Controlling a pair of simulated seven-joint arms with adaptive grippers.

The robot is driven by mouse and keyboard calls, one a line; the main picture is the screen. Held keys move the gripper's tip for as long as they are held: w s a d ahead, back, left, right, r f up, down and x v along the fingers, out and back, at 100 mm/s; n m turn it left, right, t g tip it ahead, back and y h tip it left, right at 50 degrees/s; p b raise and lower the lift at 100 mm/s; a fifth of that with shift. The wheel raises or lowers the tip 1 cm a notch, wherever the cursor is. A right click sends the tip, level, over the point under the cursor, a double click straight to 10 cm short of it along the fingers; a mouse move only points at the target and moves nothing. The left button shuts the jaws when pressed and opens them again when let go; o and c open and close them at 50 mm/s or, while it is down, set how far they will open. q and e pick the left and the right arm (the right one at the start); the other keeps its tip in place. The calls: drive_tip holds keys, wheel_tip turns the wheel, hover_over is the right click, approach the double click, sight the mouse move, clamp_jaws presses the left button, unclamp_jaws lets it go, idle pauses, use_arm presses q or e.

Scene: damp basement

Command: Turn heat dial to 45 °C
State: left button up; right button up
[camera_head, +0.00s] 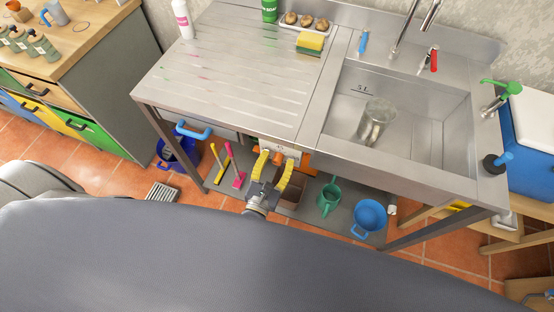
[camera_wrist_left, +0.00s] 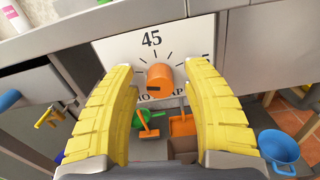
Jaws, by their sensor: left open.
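The orange heat dial (camera_wrist_left: 160,78) sits on a white plate (camera_wrist_left: 185,40) in the left wrist view. The plate shows "45" above the dial, tick marks around it, and a partly hidden "5" at the right. A dark mark shows on the dial's lower front; I cannot tell which number the dial points to. In the head view the white plate (camera_head: 290,151) is under the sink counter's front edge. My left gripper (camera_head: 275,158) is open, its yellow fingers (camera_wrist_left: 157,70) on either side of the dial, with gaps visible. My right gripper is not in view.
The steel sink counter (camera_head: 225,75) overhangs the plate. A blue handle (camera_head: 194,132) projects at its left. Below are a green watering can (camera_head: 330,197), a blue colander-like bowl (camera_head: 370,216) and a brown box (camera_head: 291,194). A glass jar (camera_head: 377,120) stands in the sink.

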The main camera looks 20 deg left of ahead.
use_arm(q)
drive_tip(key=shift+c, duration=0.2)
clamp_jaws()
drive_tip(key=shift+m, duration=0.4)
drive_tip(key=m, duration=0.6)
drive_tip(key=shift+r+m, duration=0.1)
drive_tip(key=shift+m, duration=0.3)
drive_tip(key=m, duration=0.3)
drive_tip(key=shift+d, duration=0.1)
drive_tip(key=shift+m, duration=2)
